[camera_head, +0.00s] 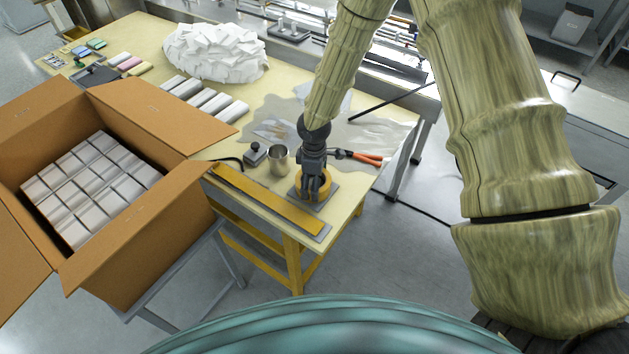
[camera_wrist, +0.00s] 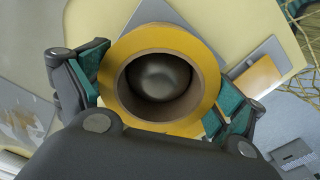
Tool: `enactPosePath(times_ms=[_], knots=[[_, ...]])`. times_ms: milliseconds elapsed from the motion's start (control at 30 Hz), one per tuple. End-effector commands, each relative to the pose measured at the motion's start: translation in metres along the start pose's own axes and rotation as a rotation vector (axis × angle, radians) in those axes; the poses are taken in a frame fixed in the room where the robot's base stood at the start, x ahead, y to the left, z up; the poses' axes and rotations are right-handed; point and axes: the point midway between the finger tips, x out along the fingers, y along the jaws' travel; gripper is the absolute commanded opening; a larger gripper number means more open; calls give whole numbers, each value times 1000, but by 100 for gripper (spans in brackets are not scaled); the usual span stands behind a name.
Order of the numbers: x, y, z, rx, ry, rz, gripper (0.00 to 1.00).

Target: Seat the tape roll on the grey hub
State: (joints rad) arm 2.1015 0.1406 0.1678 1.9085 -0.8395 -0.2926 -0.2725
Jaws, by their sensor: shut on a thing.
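The tape roll (camera_wrist: 160,38) is a yellow-orange ring with a brown core. My gripper (camera_head: 314,184) is shut on its outside, with one teal-padded finger at each side in the wrist view. The grey hub (camera_wrist: 158,75) shows as a rounded dark top through the roll's hole, slightly toward the upper side of the hole. In the head view the roll (camera_head: 301,186) is low over a grey plate (camera_head: 328,197) near the table corner, partly hidden by my gripper. I cannot tell whether the roll is around the hub or just above it.
A long yellow strip on a grey base (camera_head: 265,200) lies left of the roll. A metal cup (camera_head: 279,159), a small dark block (camera_head: 255,153) and orange-handled pliers (camera_head: 367,158) are behind it. An open carton (camera_head: 170,260) with white packs stands at left.

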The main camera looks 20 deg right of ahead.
Motion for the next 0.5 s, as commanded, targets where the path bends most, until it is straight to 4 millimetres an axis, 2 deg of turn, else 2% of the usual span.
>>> enactPosePath(times_ms=[333,367,400,500], knots=[[1,0,0,0,0,0,65],[1,0,0,0,0,0,96],[1,0,0,0,0,0,100],[1,0,0,0,0,0,100]])
